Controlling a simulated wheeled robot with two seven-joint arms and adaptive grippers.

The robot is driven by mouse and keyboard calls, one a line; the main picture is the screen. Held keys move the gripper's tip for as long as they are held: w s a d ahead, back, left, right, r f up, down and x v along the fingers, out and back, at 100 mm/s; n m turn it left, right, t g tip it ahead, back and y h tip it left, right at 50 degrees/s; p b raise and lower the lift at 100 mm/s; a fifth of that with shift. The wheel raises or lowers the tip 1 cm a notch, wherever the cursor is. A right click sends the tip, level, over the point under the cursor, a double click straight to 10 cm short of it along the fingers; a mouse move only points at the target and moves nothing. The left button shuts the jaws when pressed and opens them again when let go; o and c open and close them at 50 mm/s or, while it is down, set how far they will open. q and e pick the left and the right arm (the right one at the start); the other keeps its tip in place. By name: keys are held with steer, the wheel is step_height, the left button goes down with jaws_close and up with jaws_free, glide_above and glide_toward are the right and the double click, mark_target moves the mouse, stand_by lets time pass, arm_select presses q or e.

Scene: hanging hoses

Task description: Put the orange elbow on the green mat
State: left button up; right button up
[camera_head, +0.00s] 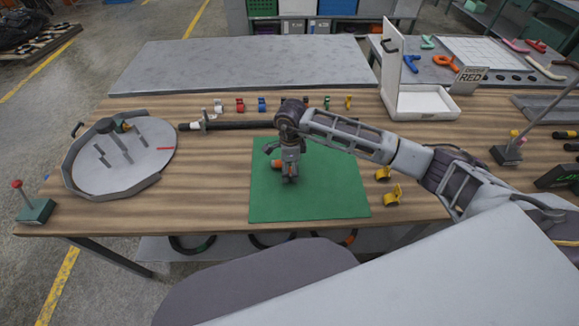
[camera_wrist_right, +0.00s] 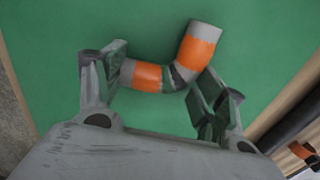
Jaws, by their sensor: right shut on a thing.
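The orange elbow (camera_wrist_right: 200,48) is a bent grey pipe piece with orange bands, seen large in the right wrist view. My right gripper (camera_wrist_right: 163,82) has its two fingers on either side of the elbow and is shut on it. In the head view the right gripper (camera_head: 289,174) points down over the left part of the green mat (camera_head: 325,195), and a bit of the elbow (camera_head: 276,163) shows beside the fingers. The elbow is over the mat; I cannot tell whether it touches it. The left gripper is not in view.
A round grey tray (camera_head: 152,165) with pegs stands at the left. A dark hose (camera_head: 240,125) lies behind the mat. Yellow clamps (camera_head: 392,196) are right of the mat, and a white bin (camera_head: 420,103) stands at the back right. The mat's right half is clear.

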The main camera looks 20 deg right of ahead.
mark_target(290, 167)
steer(key=shift+f, duration=0.15)
steer(key=o, duration=1)
steer(key=shift+r, duration=0.25)
step_height(290, 167, up, 4)
steer(key=shift+r, duration=0.15)
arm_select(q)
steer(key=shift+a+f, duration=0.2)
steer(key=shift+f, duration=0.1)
arm_select(e)
step_height(290, 167, up, 8)
steer(key=shift+f, duration=0.25)
